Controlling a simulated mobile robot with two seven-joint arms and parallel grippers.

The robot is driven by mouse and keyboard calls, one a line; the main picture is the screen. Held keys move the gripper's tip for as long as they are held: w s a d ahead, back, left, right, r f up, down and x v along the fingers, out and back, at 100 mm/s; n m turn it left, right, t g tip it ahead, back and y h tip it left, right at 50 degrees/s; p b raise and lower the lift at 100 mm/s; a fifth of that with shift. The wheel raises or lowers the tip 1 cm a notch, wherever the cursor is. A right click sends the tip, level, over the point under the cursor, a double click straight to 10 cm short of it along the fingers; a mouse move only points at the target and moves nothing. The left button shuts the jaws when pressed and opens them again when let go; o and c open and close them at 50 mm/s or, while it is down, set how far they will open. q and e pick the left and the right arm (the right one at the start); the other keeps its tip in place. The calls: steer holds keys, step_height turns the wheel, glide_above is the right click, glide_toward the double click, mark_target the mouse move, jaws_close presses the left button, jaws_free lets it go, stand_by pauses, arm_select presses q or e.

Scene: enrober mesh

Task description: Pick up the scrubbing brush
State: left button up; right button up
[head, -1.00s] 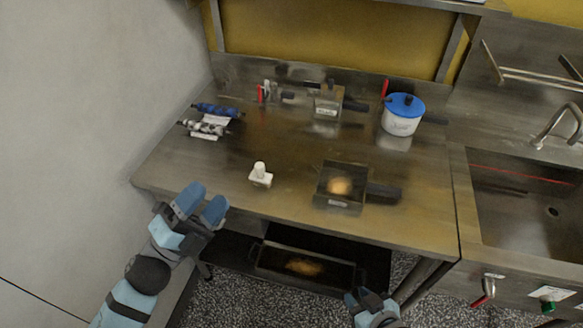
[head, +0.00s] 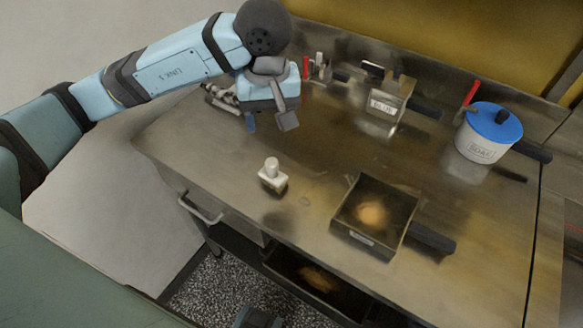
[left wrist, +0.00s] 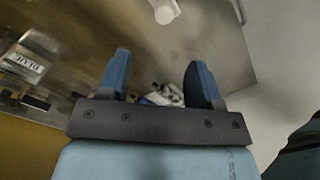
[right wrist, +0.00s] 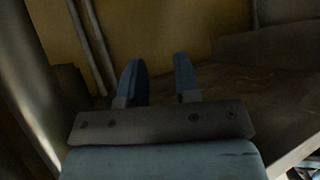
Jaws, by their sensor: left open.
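No thing in view is plainly marked as the scrubbing brush. A small white block with a rounded knob (head: 273,175) stands near the front of the steel table; it also shows at the top of the left wrist view (left wrist: 165,10). A black-and-white long thing (head: 221,101) lies at the table's left, partly hidden by my left arm. My left gripper (head: 268,122) is open and empty above the table, behind the white block; in the left wrist view a white and dark thing (left wrist: 163,96) shows between its fingers. My right gripper (right wrist: 159,78) is open and empty.
A labelled metal box (head: 388,102) and a blue-lidded white soap pot (head: 484,146) stand at the back. A dark square pan (head: 357,237) with a handle sits at the front right. Red and white upright things (head: 306,68) stand by my left gripper. The table's middle is clear.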

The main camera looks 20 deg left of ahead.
mark_target(272, 161)
arm_select(q)
steer(key=f, duration=0.9)
steer(key=s+f, duration=0.1)
steer(key=f, duration=0.3)
steer(key=shift+f, duration=0.15)
steer(key=c, duration=1)
